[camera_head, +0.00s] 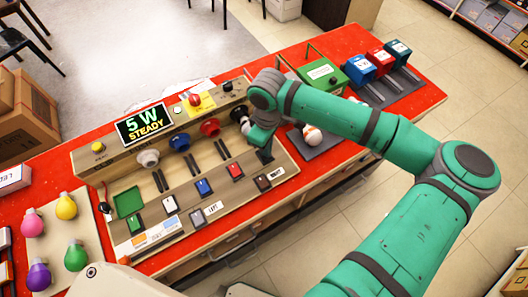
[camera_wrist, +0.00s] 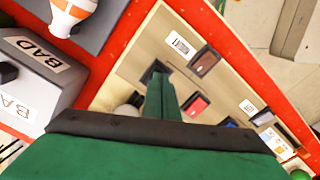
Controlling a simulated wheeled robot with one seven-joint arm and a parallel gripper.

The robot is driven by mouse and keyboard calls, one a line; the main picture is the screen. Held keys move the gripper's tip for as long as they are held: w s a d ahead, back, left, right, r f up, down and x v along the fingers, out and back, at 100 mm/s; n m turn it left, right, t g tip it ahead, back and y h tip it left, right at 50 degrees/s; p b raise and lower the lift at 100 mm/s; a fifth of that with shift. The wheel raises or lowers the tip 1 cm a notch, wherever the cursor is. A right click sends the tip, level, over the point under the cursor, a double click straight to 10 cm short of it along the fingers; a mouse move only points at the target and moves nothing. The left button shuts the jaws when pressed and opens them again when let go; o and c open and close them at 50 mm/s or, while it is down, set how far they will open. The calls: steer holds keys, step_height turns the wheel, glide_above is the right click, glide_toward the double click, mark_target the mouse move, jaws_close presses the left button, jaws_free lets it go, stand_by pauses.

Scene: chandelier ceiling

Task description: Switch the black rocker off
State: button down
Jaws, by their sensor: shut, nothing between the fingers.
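In the wrist view my gripper (camera_wrist: 157,76) ends in dark tips near the panel surface. I cannot tell whether they touch it. Which way the rocker is tipped is unclear.
A red rocker (camera_head: 235,171), a blue rocker (camera_head: 204,187) and a grey rocker (camera_head: 197,217) share the panel. Coloured knobs stand behind, under a display (camera_head: 143,124) reading "5 W STEADY". A grey tray with an orange-white bulb (camera_head: 312,134) is to the right.

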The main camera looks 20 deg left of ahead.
steer(key=shift+r, duration=2.35)
